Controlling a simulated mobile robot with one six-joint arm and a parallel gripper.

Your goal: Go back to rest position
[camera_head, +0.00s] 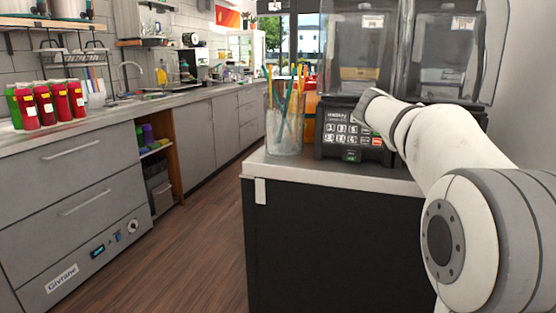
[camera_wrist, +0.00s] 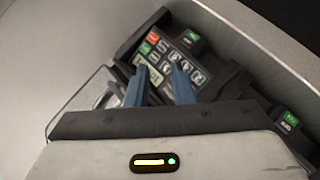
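My gripper (camera_wrist: 160,68) shows in the wrist view as two blue fingers with a clear gap between them and nothing held. The fingertips lie over the black keypad panel (camera_wrist: 190,68) in that view; whether they touch it I cannot tell. In the head view my white arm reaches in from the right, and its end lies in front of the black machine with the keypad (camera_head: 350,134). The gripper's fingers are hidden there.
A glass jar with straws (camera_head: 285,125) stands left of the keypad on the counter (camera_head: 330,176). Clear hoppers (camera_head: 362,45) rise behind my arm. Red and green bottles (camera_head: 46,104) stand on the left counter. The wooden floor (camera_head: 190,250) between the counters is clear.

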